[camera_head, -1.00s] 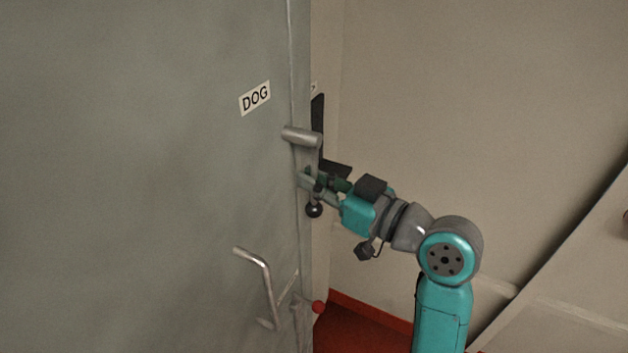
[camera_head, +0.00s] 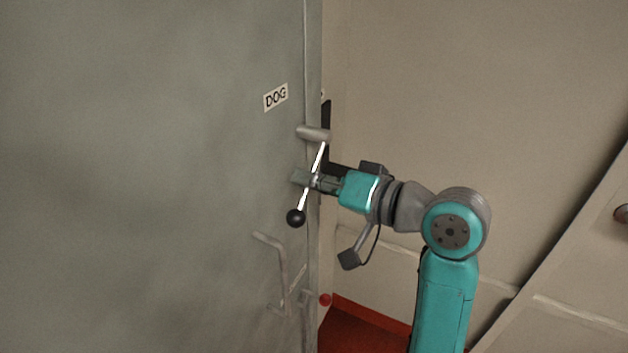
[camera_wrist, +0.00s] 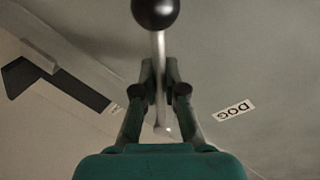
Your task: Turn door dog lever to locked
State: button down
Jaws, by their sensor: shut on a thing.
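The door dog lever (camera_head: 304,199) is a thin bright metal rod with a black ball at its lower end. It hangs from a grey cylindrical hub (camera_head: 312,133) near the door's edge, its ball end tilted down to the left. My gripper (camera_head: 314,181) comes from the right and is shut on the middle of the rod. In the wrist view the lever (camera_wrist: 157,53) runs between the two fingers (camera_wrist: 161,88), with the ball at the top. A white label reading DOG (camera_head: 276,97) is on the door, up and left of the hub.
The grey door (camera_head: 150,180) fills the left side. A black bracket (camera_head: 328,140) stands behind the door edge. A beige wall (camera_head: 450,90) is at the right, over a red floor.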

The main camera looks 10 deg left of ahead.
jog(key=r+m, duration=0.1)
jog(key=s+m, duration=0.1)
jog(key=r+m+g, duration=0.1)
jog(key=shift+s+a+r+m, duration=0.2)
jog(key=shift+a+r+m, duration=0.05)
jog(key=shift+r+m, duration=0.15)
jog(key=shift+s+r+m+g, duration=0.2)
jog(key=shift+r+m+g, duration=0.4)
jog(key=shift+r+m, duration=0.8)
jog(key=shift+f+m, duration=0.15)
jog(key=shift+m, duration=0.15)
jog(key=c, duration=1.2)
grip_release()
jog(key=shift+c, duration=0.2)
jog(key=v, duration=1.2)
jog(key=shift+f, duration=0.2)
jog(key=shift+w+f, duration=0.1)
